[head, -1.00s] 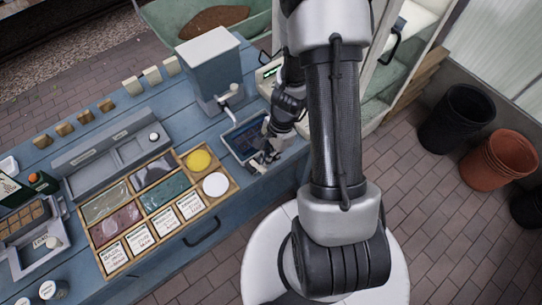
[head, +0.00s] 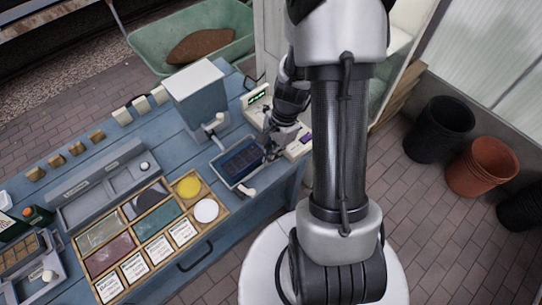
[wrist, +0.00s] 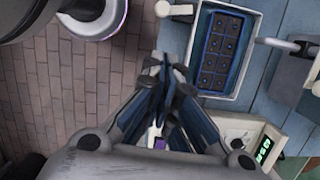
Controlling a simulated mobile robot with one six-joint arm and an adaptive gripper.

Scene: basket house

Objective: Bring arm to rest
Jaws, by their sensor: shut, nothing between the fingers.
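My gripper (head: 272,148) hangs over the right end of the blue table (head: 52,149), beside a dark blue seed tray (head: 240,162). In the wrist view my gripper (wrist: 165,62) is shut with its fingertips together and nothing between them. The seed tray (wrist: 224,47) is just right of the fingertips there, in a pale frame with a light handle. My arm comes down from the top of the head view, and its lower links hide part of the table's right end.
A grey dispenser (head: 196,92) stands behind the tray. A device with a green display (head: 258,96) is near the gripper. A wooden sorting box (head: 150,232) lies left. Black (head: 440,128) and terracotta pots (head: 481,166) stand on the brick floor (head: 420,215) at right.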

